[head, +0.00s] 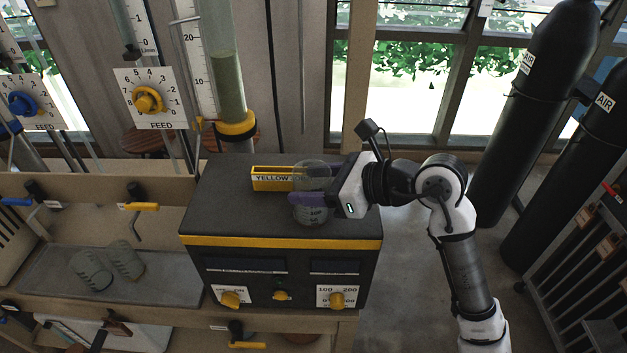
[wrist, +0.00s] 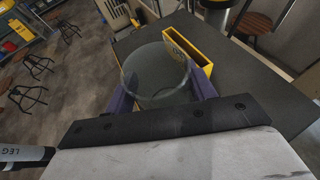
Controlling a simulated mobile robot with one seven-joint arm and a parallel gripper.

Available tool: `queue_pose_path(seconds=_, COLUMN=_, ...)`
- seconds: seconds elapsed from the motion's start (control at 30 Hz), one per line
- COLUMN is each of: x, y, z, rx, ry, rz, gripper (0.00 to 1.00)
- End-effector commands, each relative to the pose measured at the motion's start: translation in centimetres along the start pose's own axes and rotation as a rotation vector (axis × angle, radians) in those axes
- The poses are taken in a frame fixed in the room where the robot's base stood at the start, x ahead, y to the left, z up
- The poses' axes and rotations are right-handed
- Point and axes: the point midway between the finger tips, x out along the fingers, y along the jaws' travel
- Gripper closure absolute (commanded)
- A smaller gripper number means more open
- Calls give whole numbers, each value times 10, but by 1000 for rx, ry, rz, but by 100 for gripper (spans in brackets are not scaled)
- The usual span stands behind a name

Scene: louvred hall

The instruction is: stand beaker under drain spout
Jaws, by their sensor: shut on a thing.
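A clear glass beaker (head: 313,214) is upright in my gripper (head: 308,192), over the front right of a dark box-shaped unit's top (head: 215,190). The purple fingers are shut on its sides. The beaker also shows in the wrist view (wrist: 155,75) between the fingers, seemingly empty. I cannot tell whether its base touches the unit's top. A bent spout (head: 137,222) hangs below a yellow-handled valve (head: 143,206) at the left.
A yellow box labelled YELLOW (head: 272,184) stands on the unit right beside the beaker. A glass column (head: 226,70) with green contents rises behind the unit. Black AIR cylinders (head: 548,75) stand at the right. The tray's right part is bare.

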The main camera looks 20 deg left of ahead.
Motion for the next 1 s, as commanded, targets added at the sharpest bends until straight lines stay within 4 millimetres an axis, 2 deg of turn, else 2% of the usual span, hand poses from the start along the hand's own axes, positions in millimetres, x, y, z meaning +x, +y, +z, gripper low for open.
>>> queue_pose_path(seconds=0.33, x=2, y=0, z=-4, rx=1, ry=0, rz=0, gripper=67)
queue_pose_path(seconds=0.37, x=1, y=0, z=-3, rx=1, ry=0, rz=0, gripper=41)
queue_pose_path(seconds=0.5, x=1, y=0, z=-2, rx=1, ry=0, rz=0, gripper=23)
queue_pose_path(seconds=0.9, x=-1, y=0, z=3, rx=1, ry=0, rz=0, gripper=23)
queue_pose_path(seconds=1.0, x=-14, y=-2, z=-3, rx=1, ry=1, rz=-5, gripper=23)
